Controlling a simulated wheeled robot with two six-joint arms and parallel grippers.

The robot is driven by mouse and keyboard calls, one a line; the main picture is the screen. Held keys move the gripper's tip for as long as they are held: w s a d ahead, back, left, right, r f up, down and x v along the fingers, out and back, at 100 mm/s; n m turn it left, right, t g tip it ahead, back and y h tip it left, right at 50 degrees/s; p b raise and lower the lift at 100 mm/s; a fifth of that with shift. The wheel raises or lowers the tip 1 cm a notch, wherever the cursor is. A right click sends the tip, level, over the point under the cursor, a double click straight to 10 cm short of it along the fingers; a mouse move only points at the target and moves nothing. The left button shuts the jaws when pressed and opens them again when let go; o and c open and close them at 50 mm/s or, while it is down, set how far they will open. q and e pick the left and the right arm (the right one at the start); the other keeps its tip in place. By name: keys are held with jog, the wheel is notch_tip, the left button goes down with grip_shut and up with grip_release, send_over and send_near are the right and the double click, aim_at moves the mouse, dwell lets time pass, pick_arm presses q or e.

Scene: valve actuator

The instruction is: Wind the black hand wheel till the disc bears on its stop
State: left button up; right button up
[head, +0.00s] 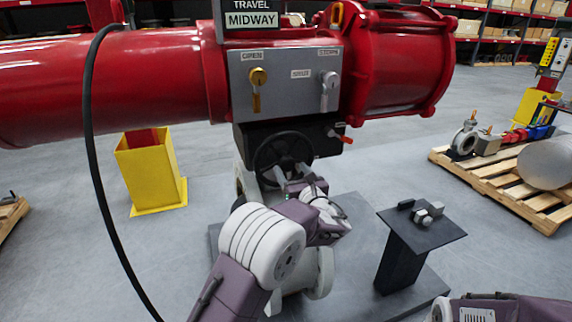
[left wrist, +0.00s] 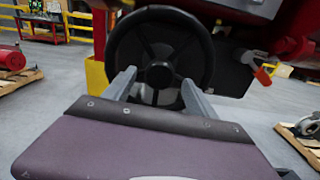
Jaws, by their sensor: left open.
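The black hand wheel (head: 283,147) sits upright below the grey panel of the red actuator. In the left wrist view the wheel (left wrist: 159,73) faces me, with its hub between my fingers. My left gripper (head: 294,175) is open, its two fingers apart and pointing at the wheel's lower half. In the left wrist view the gripper (left wrist: 160,90) has nothing between its fingers; whether they touch the wheel I cannot tell. A sign (head: 252,20) above the panel reads TRAVEL MIDWAY. The disc and its stop are not visible. My right gripper is out of view.
The red actuator (head: 400,65) spans the top. An orange-tipped lever (head: 340,137) sticks out right of the wheel. A black cable (head: 90,130) hangs at left. A dark pedestal (head: 420,222) with small parts stands right, before a loaded pallet (head: 510,187). A yellow post (head: 150,172) stands left.

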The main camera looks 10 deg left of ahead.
aim_at(289, 166)
pick_arm(q)
jog(key=x, duration=0.5)
jog(key=shift+s, duration=0.1)
jog(key=shift+c, duration=0.3)
grip_shut()
